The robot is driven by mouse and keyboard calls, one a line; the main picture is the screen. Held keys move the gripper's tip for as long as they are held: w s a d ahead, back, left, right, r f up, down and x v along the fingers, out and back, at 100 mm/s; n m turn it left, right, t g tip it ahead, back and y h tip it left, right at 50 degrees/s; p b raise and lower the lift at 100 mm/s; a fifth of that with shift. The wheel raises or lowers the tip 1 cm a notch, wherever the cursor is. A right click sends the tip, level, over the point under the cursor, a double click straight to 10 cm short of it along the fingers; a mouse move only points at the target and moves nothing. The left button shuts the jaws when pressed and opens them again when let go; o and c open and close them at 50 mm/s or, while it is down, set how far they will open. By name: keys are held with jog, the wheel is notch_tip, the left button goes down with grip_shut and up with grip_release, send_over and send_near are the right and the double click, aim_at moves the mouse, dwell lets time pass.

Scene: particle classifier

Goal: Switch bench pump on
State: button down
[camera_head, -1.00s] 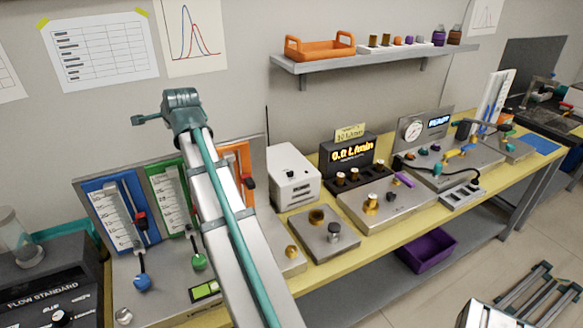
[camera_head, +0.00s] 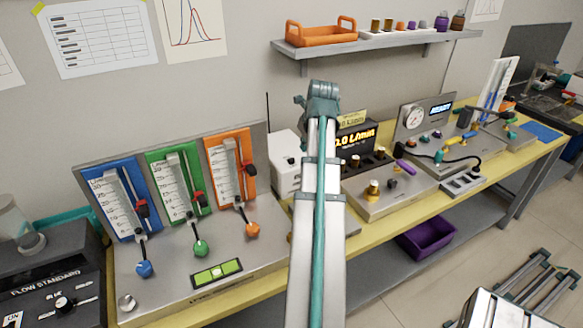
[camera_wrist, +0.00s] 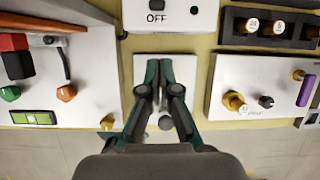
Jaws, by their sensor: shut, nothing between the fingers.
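A white box with an OFF label (camera_wrist: 157,17) is at the top of the wrist view. It also shows in the head view as a white box (camera_head: 287,165), partly covered by my arm. I take it to be the bench pump; a small dark knob or switch is on its face. My gripper (camera_wrist: 162,68) is shut and empty in the wrist view. Its fingertips are above a pale plate, on the near side of the white box and apart from it in the picture. The gripper itself is hidden in the head view.
A flow panel (camera_head: 190,285) with blue, green and orange meters is left of the box. A metal unit with brass knobs (camera_head: 355,207) is right, below a lit display (camera_head: 357,138). A shelf (camera_head: 375,45) with an orange tray hangs above. A thin antenna rises behind the box.

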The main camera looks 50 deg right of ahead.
aim_at(293, 165)
jog(key=shift+s+a+f+m, duration=0.35)
jog(key=shift+s+a+m, duration=0.05)
jog(key=shift+s, duration=0.15)
jog(key=shift+f, duration=0.15)
jog(key=w+d+f, duration=0.1)
jog(key=w+f, duration=0.1)
jog(key=f, duration=0.1)
jog(key=w+d+f+p, duration=0.1)
jog(key=w+f, duration=0.1)
jog(key=f, duration=0.1)
jog(key=w+d+f+p, duration=0.1)
jog(key=w+f, duration=0.1)
jog(key=f, duration=0.1)
jog(key=shift+w+d+p, duration=0.2)
jog(key=shift+w+p, duration=0.15)
jog(key=shift+w, duration=0.15)
